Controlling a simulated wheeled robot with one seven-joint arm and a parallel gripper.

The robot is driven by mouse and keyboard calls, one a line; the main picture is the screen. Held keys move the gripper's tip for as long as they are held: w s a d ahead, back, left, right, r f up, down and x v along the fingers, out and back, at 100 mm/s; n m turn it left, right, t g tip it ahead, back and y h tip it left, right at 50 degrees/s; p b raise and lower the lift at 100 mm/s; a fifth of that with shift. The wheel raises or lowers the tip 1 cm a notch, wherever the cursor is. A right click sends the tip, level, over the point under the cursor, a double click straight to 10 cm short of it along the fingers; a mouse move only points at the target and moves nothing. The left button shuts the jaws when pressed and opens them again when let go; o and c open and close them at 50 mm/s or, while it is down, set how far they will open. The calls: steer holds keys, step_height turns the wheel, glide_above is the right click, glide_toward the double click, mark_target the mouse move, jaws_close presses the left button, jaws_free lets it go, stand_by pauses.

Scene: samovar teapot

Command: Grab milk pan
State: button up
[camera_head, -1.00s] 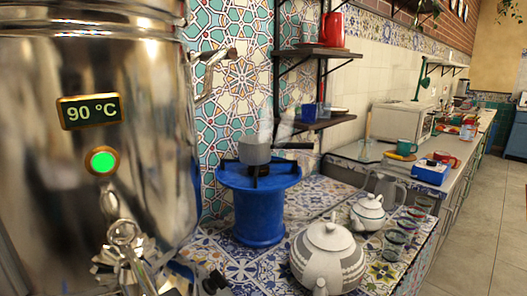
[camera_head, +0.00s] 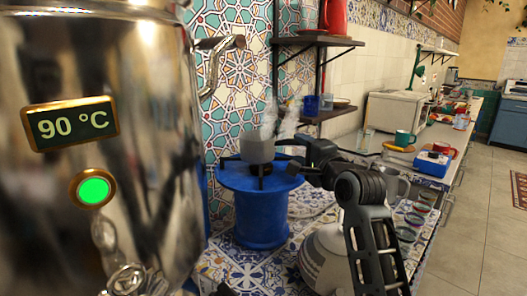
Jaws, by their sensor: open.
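The milk pan (camera_head: 257,147) is a small grey pot on top of the blue round burner stand (camera_head: 262,213). Steam rises from it. Its dark handle points right and is mostly hidden behind my gripper. My gripper (camera_head: 293,152) comes in from the lower right, with its fingers around or beside the handle, to the right of the pan. The fingers are open; whether they touch the handle cannot be told.
A large shiny samovar (camera_head: 100,190) with a 90 °C display fills the left. A white patterned teapot (camera_head: 322,262) stands at the front, partly hidden by my arm. Shelves (camera_head: 318,41) hang above right. Glasses (camera_head: 411,222) stand along the counter's right edge.

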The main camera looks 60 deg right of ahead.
mark_target(292, 143)
steer(key=x, duration=0.6)
steer(key=shift+w+d+p, duration=0.2)
steer(key=shift+w+p, duration=0.1)
steer(key=shift+p, duration=0.05)
steer(key=shift+c, duration=0.2)
steer(key=c, duration=0.9)
jaws_close()
steer(key=shift+r, duration=0.1)
